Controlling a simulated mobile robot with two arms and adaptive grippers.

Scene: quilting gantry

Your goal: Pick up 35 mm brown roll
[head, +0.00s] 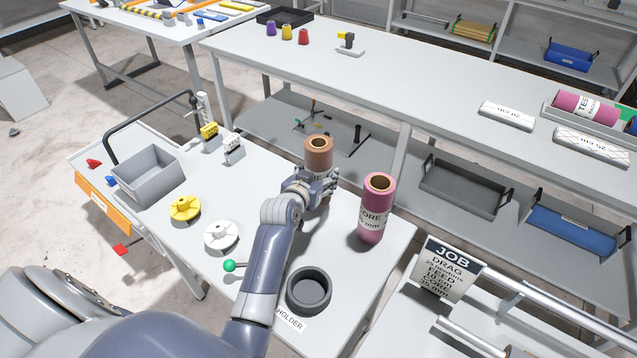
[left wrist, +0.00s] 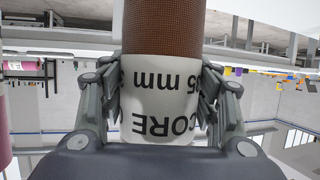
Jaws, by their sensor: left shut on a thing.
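The brown roll (head: 318,154) stands upright at the far right part of the near table, its hollow core showing on top. In the left wrist view the brown roll (left wrist: 162,28) fills the middle, with a white label reading "CORE" and "5 mm" upside down. My left gripper (head: 318,186) is shut around it, and the left wrist view shows fingers (left wrist: 158,95) on both sides of the label. The head view does not show clearly whether the roll's base touches the table. My right gripper is not in view.
A pink roll (head: 376,208) stands upright just right of my left gripper. A dark ring holder (head: 309,291), white knob (head: 221,235), yellow knob (head: 185,208) and grey bin (head: 149,176) share the table (head: 262,185). A job sign (head: 447,270) stands at right.

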